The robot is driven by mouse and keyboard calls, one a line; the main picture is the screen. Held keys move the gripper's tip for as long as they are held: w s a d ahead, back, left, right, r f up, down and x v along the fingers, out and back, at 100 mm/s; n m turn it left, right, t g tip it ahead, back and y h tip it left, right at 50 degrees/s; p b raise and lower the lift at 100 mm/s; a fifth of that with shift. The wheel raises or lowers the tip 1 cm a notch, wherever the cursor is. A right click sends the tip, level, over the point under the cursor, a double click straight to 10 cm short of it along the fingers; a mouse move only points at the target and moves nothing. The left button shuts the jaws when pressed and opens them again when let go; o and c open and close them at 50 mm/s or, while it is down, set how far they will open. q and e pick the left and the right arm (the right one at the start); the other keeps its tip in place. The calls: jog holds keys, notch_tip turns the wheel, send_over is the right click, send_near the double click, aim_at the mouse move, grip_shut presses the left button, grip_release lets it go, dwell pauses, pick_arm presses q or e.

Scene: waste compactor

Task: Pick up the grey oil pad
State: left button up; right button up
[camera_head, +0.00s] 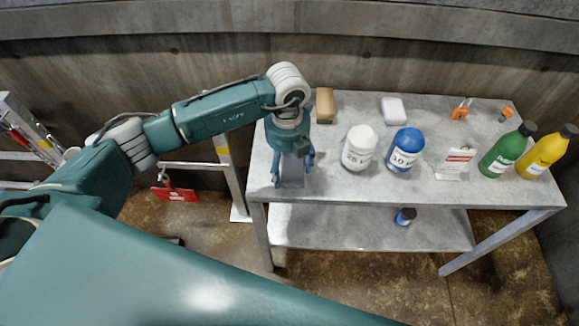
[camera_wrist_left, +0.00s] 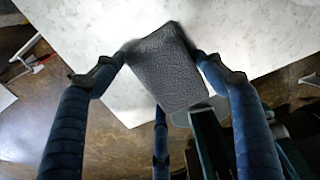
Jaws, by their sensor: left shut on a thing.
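The grey oil pad (camera_wrist_left: 167,68) is a dark grey, textured rectangular block. In the left wrist view it sits between the blue fingers of my left gripper (camera_wrist_left: 165,72), which is shut on it. In the head view my left gripper (camera_head: 293,168) points down over the left end of the metal table (camera_head: 330,188), with a grey patch of the pad (camera_head: 292,180) between its fingers. I cannot tell whether the pad touches the tabletop. My right gripper is not in view.
To the right stand a white tub (camera_head: 359,148), a blue-lidded tub (camera_head: 404,150), a small sign (camera_head: 455,164), a green bottle (camera_head: 507,150) and a yellow bottle (camera_head: 547,152). A brown block (camera_head: 325,105) and a white block (camera_head: 393,110) lie behind. A concrete wall backs the table.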

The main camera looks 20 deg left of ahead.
aim_at(288, 166)
pick_arm(q)
notch_tip(288, 166, up, 20)
jog(key=b, duration=0.2)
jog(key=shift+f, duration=0.1)
